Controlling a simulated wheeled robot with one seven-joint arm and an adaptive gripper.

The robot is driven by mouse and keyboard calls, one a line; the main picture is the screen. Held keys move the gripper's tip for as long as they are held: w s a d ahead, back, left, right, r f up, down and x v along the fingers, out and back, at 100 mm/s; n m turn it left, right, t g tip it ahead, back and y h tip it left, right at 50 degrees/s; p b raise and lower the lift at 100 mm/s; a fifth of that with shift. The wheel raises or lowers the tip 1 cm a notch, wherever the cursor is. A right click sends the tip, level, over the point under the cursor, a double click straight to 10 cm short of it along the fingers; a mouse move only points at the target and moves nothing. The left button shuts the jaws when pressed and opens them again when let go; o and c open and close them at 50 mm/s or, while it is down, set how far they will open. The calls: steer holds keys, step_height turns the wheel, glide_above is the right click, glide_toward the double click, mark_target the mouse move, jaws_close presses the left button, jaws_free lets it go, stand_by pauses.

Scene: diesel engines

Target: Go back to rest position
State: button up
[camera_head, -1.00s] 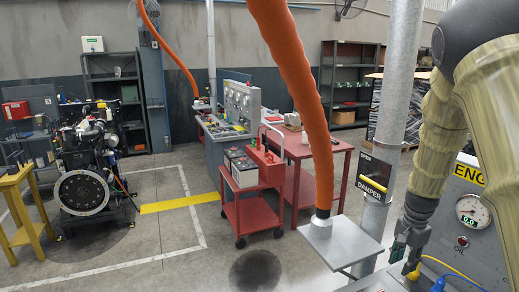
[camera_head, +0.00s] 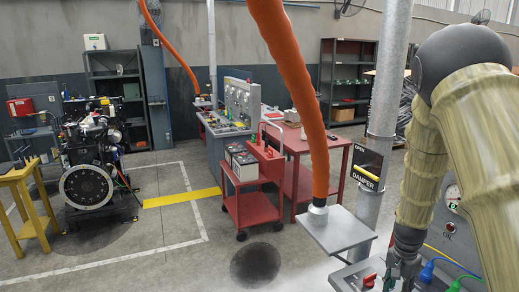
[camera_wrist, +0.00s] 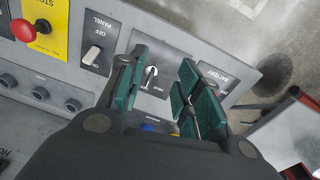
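My gripper (camera_wrist: 168,88) shows in the wrist view with its green-padded fingers spread apart and nothing between them. A grey control panel (camera_wrist: 130,22) lies beyond the fingers, and a key switch (camera_wrist: 150,73) shows in the gap. It cannot be told from this view how far the fingers are from the panel. In the head view my gripper (camera_head: 402,272) is at the lower right, pointing down above the control panel, with my arm bent above it.
The panel carries a red stop button (camera_wrist: 22,30) and a panel switch (camera_wrist: 92,55). A post with a damper sign (camera_head: 367,167) and an orange hose (camera_head: 300,100) stand left of my arm. A red cart (camera_head: 252,207) and an engine (camera_head: 88,185) are farther left, with open floor between.

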steer(key=s+a+f+n, duration=0.3)
steer(key=s+f, duration=0.4)
steer(key=f, duration=0.2)
steer(key=s+a+f+n, duration=0.2)
steer(key=s+a+f, duration=0.2)
steer(key=s+f, duration=0.45)
steer(key=s+a+f+n, duration=0.2)
steer(key=s+a+f, duration=0.15)
steer(key=s, duration=0.35)
steer(key=s+a+f+n+y, duration=0.1)
steer(key=s+a+f+n, duration=0.1)
steer(key=s+a, duration=0.4)
steer(key=s+a+f+n, duration=0.2)
steer(key=s+a+n, duration=0.1)
steer(key=s, duration=0.5)
step_height(320, 180, down, 15)
steer(key=b, duration=1.5)
steer(key=shift+d, duration=0.35)
steer(key=shift+m, duration=0.3)
